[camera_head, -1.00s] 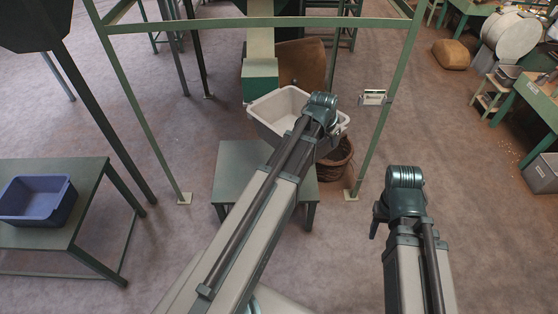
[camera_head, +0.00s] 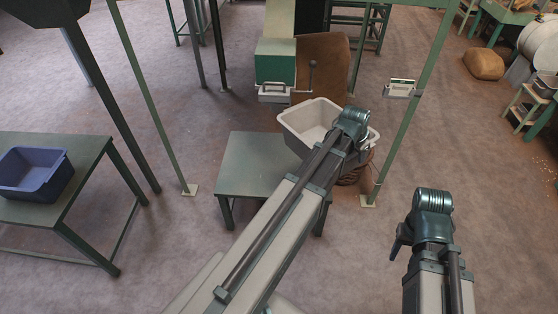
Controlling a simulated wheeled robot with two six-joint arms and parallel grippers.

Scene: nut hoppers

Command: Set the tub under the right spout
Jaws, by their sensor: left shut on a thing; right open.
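The pale grey tub (camera_head: 305,119) is upright and looks empty inside. My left gripper (camera_head: 354,128) is shut on its right side and holds it over the far right corner of a low green table (camera_head: 252,165). The gripper's fingers are mostly hidden by its wrist. A green box-shaped spout (camera_head: 276,60) at the end of a chute, with a pale handle (camera_head: 275,96) below it, is beyond the table, left of the tub. My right gripper (camera_head: 398,246) is open and empty at the lower right, away from the tub.
Green frame posts stand left (camera_head: 150,120) and right (camera_head: 410,118) of the low table. A brown basket (camera_head: 353,176) is partly hidden behind the tub and arm. A blue tub (camera_head: 35,174) sits on the left table (camera_head: 85,150). The low table's top is clear.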

